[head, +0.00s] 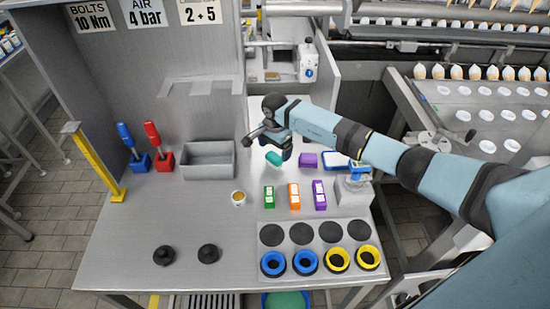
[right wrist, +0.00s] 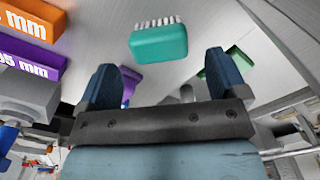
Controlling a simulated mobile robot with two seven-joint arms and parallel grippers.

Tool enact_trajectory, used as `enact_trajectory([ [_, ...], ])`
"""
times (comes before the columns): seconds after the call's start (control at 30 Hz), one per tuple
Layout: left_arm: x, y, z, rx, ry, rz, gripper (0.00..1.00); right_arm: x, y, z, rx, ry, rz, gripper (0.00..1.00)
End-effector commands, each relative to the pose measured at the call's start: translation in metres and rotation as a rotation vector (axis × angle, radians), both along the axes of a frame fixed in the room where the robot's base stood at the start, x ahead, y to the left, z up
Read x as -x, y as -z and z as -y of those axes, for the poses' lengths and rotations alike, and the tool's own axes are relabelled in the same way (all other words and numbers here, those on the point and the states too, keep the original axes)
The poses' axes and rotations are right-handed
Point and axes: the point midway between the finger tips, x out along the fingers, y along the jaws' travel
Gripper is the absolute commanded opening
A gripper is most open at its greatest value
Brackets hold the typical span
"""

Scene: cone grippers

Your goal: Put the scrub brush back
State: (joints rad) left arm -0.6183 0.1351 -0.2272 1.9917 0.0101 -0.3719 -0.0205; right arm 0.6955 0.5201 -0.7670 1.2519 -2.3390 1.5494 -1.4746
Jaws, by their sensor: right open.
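The scrub brush is a teal block with white bristles (right wrist: 158,42); in the head view its teal body (head: 274,159) lies on the grey bench, right of the grey bin. My right gripper (head: 283,150) is low over the bench right by the brush, partly hidden by its own wrist. In the right wrist view the gripper (right wrist: 162,64) is open, its two blue-grey fingers apart. The brush shows past the fingertips, between their lines, not clasped. My left gripper is not in view.
A grey bin (head: 207,173) stands left of the brush. A purple block (head: 308,160) and a blue-rimmed tray (head: 337,161) are to the right. Green (head: 269,196), orange (head: 294,196) and purple (head: 319,195) labelled blocks stand in front, with a small cup (head: 238,198).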

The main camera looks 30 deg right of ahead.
Motion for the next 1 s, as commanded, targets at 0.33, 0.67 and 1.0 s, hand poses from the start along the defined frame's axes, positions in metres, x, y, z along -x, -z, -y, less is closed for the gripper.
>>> enact_trajectory([
  [0.33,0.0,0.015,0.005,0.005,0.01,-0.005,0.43,0.0,-0.061,0.0,0.002,-0.001,0.002,0.91],
  [0.67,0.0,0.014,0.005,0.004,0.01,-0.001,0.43,0.0,-0.07,0.0,0.0,0.0,-0.001,0.91],
  [1.0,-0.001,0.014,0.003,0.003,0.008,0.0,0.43,0.0,-0.07,0.0,0.0,0.0,-0.001,0.91],
])
